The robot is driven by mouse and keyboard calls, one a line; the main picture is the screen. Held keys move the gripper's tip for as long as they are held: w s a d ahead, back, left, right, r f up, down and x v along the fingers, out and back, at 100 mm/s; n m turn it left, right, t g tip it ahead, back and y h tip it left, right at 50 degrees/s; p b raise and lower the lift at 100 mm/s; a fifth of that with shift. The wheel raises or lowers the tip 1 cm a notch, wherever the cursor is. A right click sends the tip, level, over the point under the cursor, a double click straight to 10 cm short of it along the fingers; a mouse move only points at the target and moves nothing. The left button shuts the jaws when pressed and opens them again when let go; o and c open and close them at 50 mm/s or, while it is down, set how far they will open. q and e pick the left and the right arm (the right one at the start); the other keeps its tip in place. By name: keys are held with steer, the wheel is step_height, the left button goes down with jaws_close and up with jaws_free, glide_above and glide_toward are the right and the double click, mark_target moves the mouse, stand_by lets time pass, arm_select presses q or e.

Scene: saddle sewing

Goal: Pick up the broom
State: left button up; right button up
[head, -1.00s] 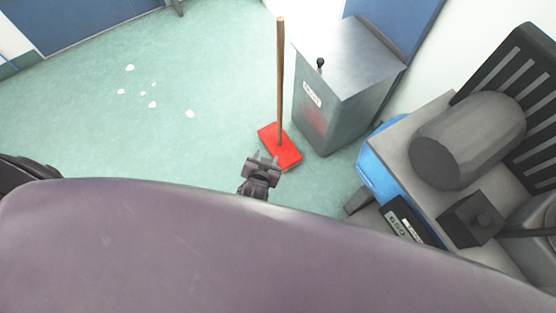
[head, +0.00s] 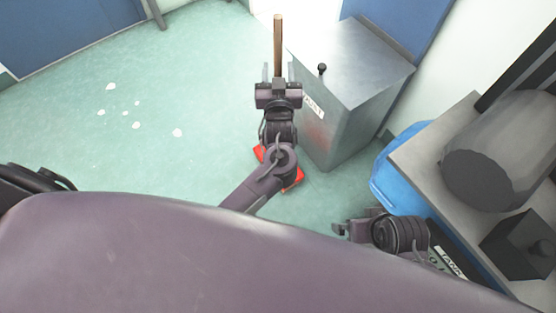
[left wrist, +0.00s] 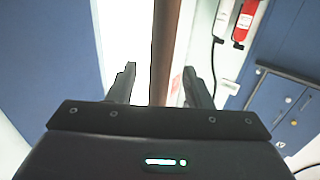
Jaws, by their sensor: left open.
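The broom has a brown wooden handle (head: 278,42) standing upright and a red head (head: 292,182) on the floor, partly hidden behind my left arm. My left gripper (head: 278,72) is open at the handle, with one finger to each side of it in the picture. In the left wrist view the handle (left wrist: 166,45) runs upright between the two spread fingers of the left gripper (left wrist: 159,72), with gaps on both sides. My right gripper (head: 346,229) is low at right, partly hidden; its jaws are unclear.
A grey metal bin (head: 345,100) with a black knob stands close to the right of the broom. A blue container (head: 395,175) and a grey bench (head: 440,150) with a cylinder (head: 500,150) are at right. White scraps (head: 177,133) lie on the open green floor at left.

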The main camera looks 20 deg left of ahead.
arm_select(q)
steer(key=shift+x, duration=1)
steer(key=shift+c, duration=0.3)
jaws_close()
steer(key=shift+r, duration=0.15)
steer(key=shift+r, duration=0.1)
